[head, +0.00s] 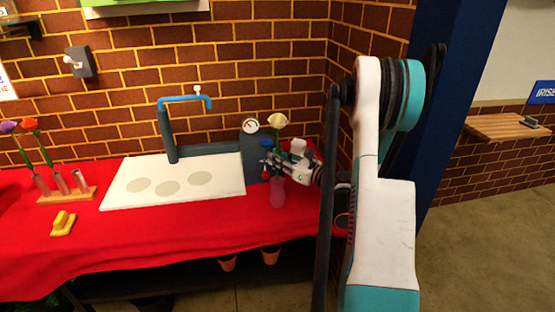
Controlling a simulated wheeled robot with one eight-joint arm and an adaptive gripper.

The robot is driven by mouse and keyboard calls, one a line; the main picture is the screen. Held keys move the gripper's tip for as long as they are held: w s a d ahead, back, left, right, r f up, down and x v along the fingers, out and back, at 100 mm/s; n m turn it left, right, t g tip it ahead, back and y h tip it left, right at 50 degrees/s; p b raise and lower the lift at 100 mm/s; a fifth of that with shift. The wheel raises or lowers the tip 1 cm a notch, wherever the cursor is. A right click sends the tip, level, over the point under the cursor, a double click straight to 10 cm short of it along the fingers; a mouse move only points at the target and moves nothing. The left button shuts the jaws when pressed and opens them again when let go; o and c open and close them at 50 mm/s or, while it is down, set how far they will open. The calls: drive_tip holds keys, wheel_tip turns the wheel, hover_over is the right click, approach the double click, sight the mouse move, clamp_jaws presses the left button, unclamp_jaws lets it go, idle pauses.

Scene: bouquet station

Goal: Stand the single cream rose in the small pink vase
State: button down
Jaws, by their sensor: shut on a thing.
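The cream rose (278,121) stands roughly upright, its bloom above my gripper (268,162). My gripper is shut on the rose's stem, reaching in from the right. The small pink vase (278,192) stands on the red cloth just below my gripper. The rose's lower stem is hidden behind the gripper and the vase's rim, so I cannot tell whether its end is inside the vase.
A white board (219,177) with several grey discs lies to the left, with a blue-armed stand (168,135) and a scale dial (250,126) behind. A wooden rack (68,196) with flowers and a yellow object (63,223) are further left. A brick wall closes the back.

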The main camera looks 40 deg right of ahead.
drive_tip(key=shift+f, duration=0.45)
idle(0.6)
drive_tip(key=c, duration=1.5)
unclamp_jaws()
drive_tip(key=shift+c, duration=0.2)
drive_tip(key=s+d, duration=0.2)
drive_tip(key=s, duration=0.9)
drive_tip(key=shift+s, duration=0.4)
drive_tip(key=shift+d, duration=0.1)
